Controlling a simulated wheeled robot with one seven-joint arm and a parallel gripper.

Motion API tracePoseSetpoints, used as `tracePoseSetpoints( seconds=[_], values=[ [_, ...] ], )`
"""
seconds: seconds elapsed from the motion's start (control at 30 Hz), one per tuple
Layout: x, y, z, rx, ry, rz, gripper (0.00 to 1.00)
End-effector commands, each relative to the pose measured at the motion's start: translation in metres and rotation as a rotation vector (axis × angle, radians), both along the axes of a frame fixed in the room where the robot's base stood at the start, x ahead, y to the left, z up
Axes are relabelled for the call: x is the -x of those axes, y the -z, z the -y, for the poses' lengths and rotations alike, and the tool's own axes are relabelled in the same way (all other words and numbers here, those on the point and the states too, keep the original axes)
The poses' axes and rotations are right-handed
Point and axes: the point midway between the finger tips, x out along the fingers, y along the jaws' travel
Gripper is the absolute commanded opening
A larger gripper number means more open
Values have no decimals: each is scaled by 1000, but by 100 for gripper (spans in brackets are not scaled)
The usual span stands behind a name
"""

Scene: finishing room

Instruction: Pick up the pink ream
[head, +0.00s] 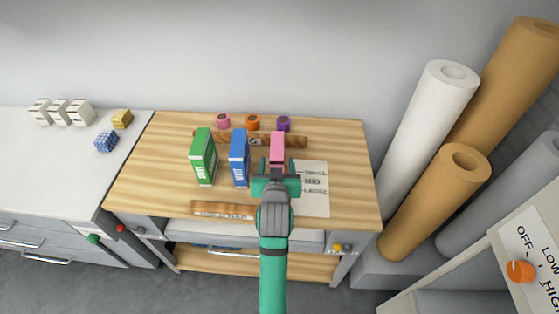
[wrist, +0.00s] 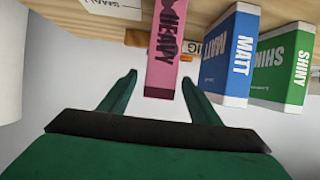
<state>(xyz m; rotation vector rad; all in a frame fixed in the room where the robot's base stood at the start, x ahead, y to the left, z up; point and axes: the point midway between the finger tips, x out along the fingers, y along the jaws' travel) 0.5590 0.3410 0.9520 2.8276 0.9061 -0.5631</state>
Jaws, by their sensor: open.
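The pink ream (head: 277,147) stands upright on the wooden table, to the right of a blue ream. In the wrist view the pink ream (wrist: 166,45) carries the word HEAVY, and its near end shows between and beyond my fingertips. My gripper (head: 276,171) is open in front of the pink ream and hides its lower part in the head view. In the wrist view the two green fingers of my gripper (wrist: 160,79) are spread with nothing held between them.
The blue ream (head: 240,157) and green ream (head: 204,156) stand to the left. A printed sheet (head: 314,190) lies to the right. Pink (head: 223,121), orange (head: 253,122) and purple (head: 284,123) rolls sit behind. A wooden strip (head: 223,210) lies at the front.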

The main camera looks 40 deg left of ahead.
Motion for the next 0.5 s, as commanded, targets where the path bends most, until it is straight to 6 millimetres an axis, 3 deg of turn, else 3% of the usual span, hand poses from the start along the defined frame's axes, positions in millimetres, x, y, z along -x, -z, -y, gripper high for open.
tracePoseSetpoints(
  seconds=[0.27,0.5],
  values=[
    [-16,7,-11,0,0,0,57],
    [-42,18,-28,0,1,0,57]
  ],
)
